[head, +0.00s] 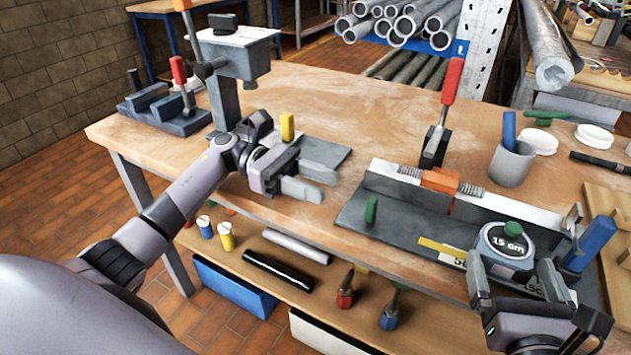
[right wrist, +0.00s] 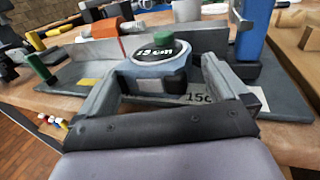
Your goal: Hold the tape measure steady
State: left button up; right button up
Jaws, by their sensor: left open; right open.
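My left gripper (head: 318,184) is open and empty above the table's front edge, left of the fixture.
A red-handled clamp (head: 440,120) and an orange block with a spring (head: 440,179) stand at the fixture's rear rail. A blue post (head: 592,243) is close right of my right gripper. A grey cup (head: 511,163) stands behind. Bare tabletop (head: 350,110) lies behind my left gripper.

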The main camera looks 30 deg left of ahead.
jog(key=v, duration=1)
jog(key=shift+s, duration=0.3)
pick_arm(q)
jog(key=shift+s, duration=0.1)
pick_arm(e)
jog(key=shift+d, duration=0.1)
